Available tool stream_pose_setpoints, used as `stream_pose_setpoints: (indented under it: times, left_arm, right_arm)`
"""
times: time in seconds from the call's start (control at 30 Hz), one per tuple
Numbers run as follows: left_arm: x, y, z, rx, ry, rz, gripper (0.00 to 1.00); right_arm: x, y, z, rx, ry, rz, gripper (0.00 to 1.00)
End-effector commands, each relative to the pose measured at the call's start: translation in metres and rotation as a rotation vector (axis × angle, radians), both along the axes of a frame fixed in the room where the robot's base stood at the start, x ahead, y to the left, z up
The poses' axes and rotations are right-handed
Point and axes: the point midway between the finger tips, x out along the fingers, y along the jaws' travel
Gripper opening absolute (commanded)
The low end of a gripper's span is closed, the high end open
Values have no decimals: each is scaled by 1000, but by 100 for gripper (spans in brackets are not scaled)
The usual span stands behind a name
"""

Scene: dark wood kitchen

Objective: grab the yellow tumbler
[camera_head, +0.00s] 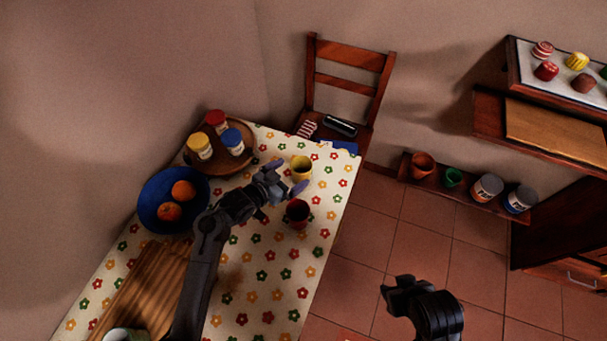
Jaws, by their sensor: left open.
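The yellow tumbler (301,170) stands upright on the flowered tablecloth, near the table's far right part. My left gripper (287,182) is open just in front of the tumbler, toward the camera. A purple fingertip shows close to the tumbler's lower side; I cannot tell whether it touches. The gripper partly covers the space between the yellow tumbler and a dark red tumbler (297,213). My right arm shows at the bottom right, over the floor, but its fingers cannot be made out.
A blue bowl (150,209) with oranges and a round wooden tray (238,165) with several jars stand left. A cutting board (150,285) lies at the front left. A chair (345,85) stands behind the table. Shelves with pots and cans are at the right.

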Motion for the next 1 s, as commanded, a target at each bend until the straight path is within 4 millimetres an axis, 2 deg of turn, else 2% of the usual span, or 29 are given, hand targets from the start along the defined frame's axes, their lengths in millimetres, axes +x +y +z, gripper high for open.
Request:
stream_pose_setpoints:
  times: [0.27, 0.6, 0.9, 0.93, 1.0]
  left_arm:
    - [11, -11, -7, 0, 0, 0, 99]
    - [38, -36, -21, 0, 0, 1, 99]
    - [41, -38, -22, 1, 0, 1, 99]
    - [41, -38, -22, 1, 0, 1, 97]
    - [41, -38, -22, 2, 1, 1, 87]
  right_arm:
    - [0, 1, -6, 4, 2, -2, 43]
    - [-1, 3, -19, 11, 4, -7, 43]
    - [-1, 3, -19, 12, 4, -7, 43]
    - [-1, 3, -19, 11, 4, -7, 43]
    - [-1, 3, -19, 11, 4, -7, 43]
